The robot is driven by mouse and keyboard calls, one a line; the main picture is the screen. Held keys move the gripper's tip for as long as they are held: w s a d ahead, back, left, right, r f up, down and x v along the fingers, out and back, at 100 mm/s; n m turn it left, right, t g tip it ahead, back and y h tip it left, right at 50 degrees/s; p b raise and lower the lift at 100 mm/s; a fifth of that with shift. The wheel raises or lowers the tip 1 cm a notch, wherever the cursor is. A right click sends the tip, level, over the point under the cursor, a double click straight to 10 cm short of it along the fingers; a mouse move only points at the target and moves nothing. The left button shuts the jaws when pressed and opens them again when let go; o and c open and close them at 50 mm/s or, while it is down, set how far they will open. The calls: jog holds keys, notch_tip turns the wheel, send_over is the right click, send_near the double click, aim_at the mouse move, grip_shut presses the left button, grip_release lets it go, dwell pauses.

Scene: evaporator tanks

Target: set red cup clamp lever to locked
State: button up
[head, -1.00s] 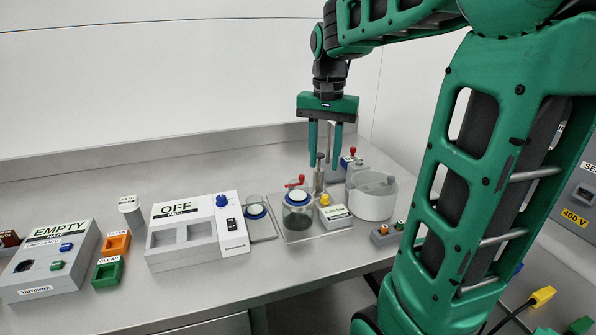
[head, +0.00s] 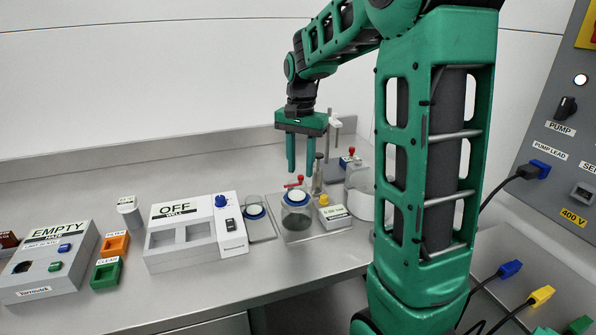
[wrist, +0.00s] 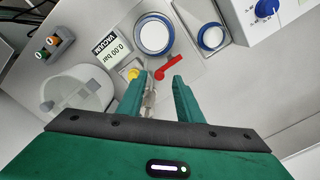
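The red clamp lever (head: 293,184) sits at the back of a clear glass cup (head: 297,210) with a white and blue top. In the wrist view the red lever (wrist: 168,68) lies just beyond my fingertips, its arm slanting beside the round white top (wrist: 154,35). My gripper (head: 302,171) points down above the lever, a little behind it. In the wrist view my gripper (wrist: 158,79) has its fingers apart, with no grasped object between them. The lever appears apart from the fingers, though the exact gap is hard to tell.
A metal post (head: 318,175) stands close to the fingers. A yellow-knobbed vacuum gauge (head: 335,215) is right of the cup. A second blue-rimmed cup (head: 254,208) and the OFF box (head: 193,240) stand left. A white pot (head: 359,200) is partly hidden by my arm.

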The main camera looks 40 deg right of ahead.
jog(key=shift+f, duration=0.9)
grip_shut()
